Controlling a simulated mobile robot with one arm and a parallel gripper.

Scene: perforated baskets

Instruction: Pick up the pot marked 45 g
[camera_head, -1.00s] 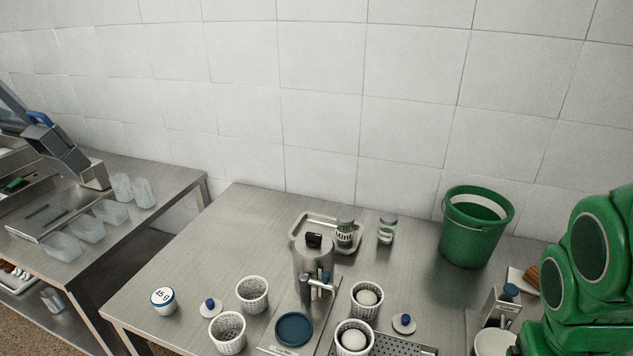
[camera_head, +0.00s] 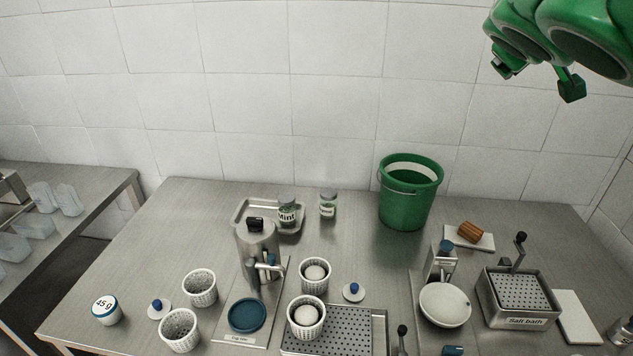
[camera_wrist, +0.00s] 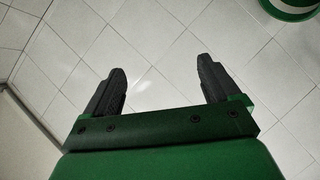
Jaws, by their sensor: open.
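The pot marked 45 g (camera_head: 106,310) is a small white pot with a blue band, its label on top. It stands upright at the front left of the steel table in the head view, with nothing touching it. My gripper (camera_wrist: 158,82) is open and empty in the wrist view, its two dark fingers spread in front of the tiled wall. In the head view my green arm is at the top right, high above the table and far from the pot. The pot is not in the wrist view.
Beside the pot are a blue-knobbed lid (camera_head: 158,309) and white perforated baskets (camera_head: 200,289). A steel dispenser (camera_head: 256,250), a green bucket (camera_head: 409,195) and a salt bath (camera_head: 520,300) stand further right. A gap separates the left table (camera_head: 100,180).

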